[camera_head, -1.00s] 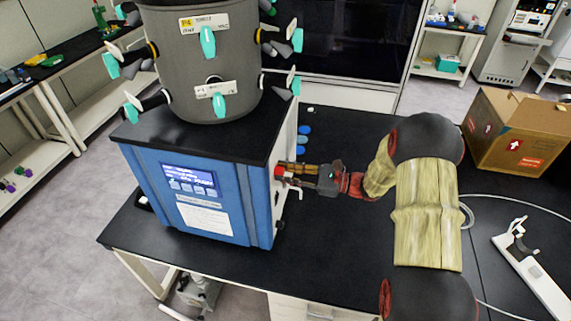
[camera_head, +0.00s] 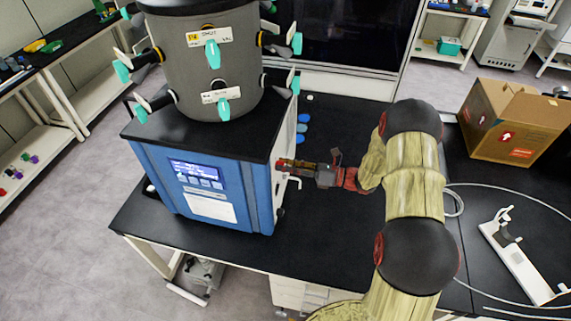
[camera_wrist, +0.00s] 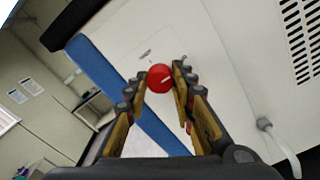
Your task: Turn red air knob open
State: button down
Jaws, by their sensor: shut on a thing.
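The red knob (camera_wrist: 159,78) is on the light side panel of the freeze dryer (camera_head: 205,190), seen between my fingertips in the wrist view. A short pale mark shows on its face. My gripper (camera_head: 284,164) reaches in from the right at the machine's right side. In the wrist view my gripper (camera_wrist: 162,80) has a fingertip on either side of the knob and is shut on it. In the head view the knob is mostly hidden by my fingers.
A grey drum with several teal-handled valves (camera_head: 213,55) stands on top of the machine. A cardboard box (camera_head: 512,120) and a white stand (camera_head: 520,255) are at the right of the black bench (camera_head: 330,235). A hose fitting (camera_wrist: 266,124) protrudes from the panel, lower right in the wrist view.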

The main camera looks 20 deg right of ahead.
dwell(0.4)
jog(key=c, duration=1.5)
grip_release()
jog(key=shift+d, duration=0.1)
jog(key=v, duration=1.1)
jog(key=shift+s+d, duration=0.25)
jog(key=shift+d, duration=0.1)
